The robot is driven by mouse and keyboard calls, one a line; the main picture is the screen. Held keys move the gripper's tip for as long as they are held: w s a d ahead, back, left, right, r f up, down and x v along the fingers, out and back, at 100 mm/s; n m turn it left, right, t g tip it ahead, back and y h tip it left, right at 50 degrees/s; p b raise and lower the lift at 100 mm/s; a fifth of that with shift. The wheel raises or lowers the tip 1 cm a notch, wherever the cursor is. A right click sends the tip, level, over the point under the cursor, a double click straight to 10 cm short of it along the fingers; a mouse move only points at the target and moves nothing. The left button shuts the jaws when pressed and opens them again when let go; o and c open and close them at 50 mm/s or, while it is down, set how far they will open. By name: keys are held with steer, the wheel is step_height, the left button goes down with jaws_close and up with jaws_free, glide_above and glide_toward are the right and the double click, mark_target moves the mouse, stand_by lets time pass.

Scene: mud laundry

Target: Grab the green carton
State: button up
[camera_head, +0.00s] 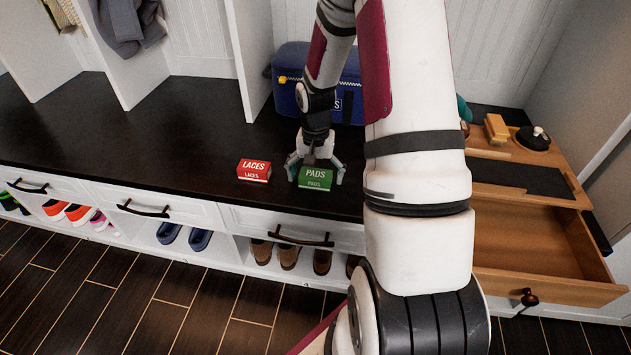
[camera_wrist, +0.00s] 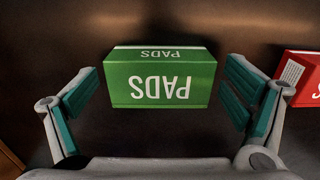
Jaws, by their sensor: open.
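The green carton (camera_head: 315,179), labelled PADS, sits on the dark bench top near its front edge. My gripper (camera_head: 315,170) is right over it, with one finger on each side. In the wrist view, the carton (camera_wrist: 160,78) lies between the open fingers of my gripper (camera_wrist: 160,100), and a gap shows on both sides. The label appears upside down there. The carton looks upright and flat on the bench.
A red LACES carton (camera_head: 254,170) sits just left of the green one; it also shows at the right of the wrist view (camera_wrist: 303,78). A blue bag (camera_head: 291,97) stands behind. A wooden box with an open drawer (camera_head: 530,240) is at right. The bench (camera_head: 150,135) is clear at left.

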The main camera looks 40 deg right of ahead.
steer(key=shift+c, duration=0.3)
steer(key=c, duration=1.2)
steer(key=shift+r, duration=0.1)
